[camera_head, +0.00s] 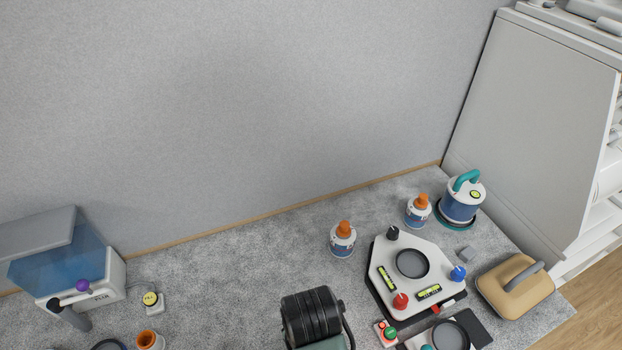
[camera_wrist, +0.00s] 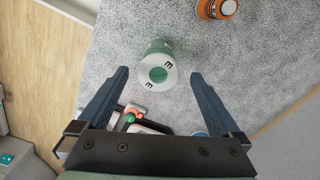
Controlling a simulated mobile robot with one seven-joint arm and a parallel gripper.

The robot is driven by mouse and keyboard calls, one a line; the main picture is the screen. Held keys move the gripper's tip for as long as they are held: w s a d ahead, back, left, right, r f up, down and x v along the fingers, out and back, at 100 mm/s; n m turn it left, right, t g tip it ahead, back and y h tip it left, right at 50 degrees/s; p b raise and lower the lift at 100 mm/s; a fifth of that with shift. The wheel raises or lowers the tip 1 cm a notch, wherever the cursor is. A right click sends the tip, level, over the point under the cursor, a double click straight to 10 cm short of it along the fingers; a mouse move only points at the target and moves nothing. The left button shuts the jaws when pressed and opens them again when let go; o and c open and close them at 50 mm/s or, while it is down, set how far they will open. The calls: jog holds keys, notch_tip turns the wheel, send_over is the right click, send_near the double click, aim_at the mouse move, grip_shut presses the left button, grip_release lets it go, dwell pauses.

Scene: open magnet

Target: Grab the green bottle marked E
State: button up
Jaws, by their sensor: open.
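The green bottle (camera_wrist: 161,48) shows in the wrist view, seen nearly end-on. Its near end is a white ring with a green centre and dark E marks on opposite sides. My gripper (camera_wrist: 158,74) is open. Its two dark blue fingers reach up on either side of the bottle's marked end, with visible gaps on both sides in the picture. I cannot tell how far the fingertips are above it. I cannot pick out the bottle in the head view. A dark ribbed part at the bottom middle there, which may be my arm, covers some of the table.
An orange bottle (camera_wrist: 217,8) lies beyond the right finger. In the head view, orange-capped bottles (camera_head: 342,241) and a white plate with knobs (camera_head: 410,275) stand right of centre. The grey table is clear at left centre.

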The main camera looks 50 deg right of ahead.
notch_tip(320, 180, down, 5)
jog(key=shift+r+p, duration=0.1)
jog(key=shift+p, duration=0.25)
jog(key=shift+s+d+f+p, duration=0.15)
jog(key=shift+f+p, duration=0.1)
jog(key=shift+f, duration=0.6)
jog(key=shift+w+d+f+p, duration=0.1)
jog(key=shift+f+p, duration=0.15)
jog(key=shift+f, duration=0.65)
jog(key=shift+s+d+f+p, duration=0.15)
jog(key=shift+f+p, duration=0.1)
jog(key=shift+f, duration=0.6)
jog(key=shift+w, duration=0.1)
grip_shut()
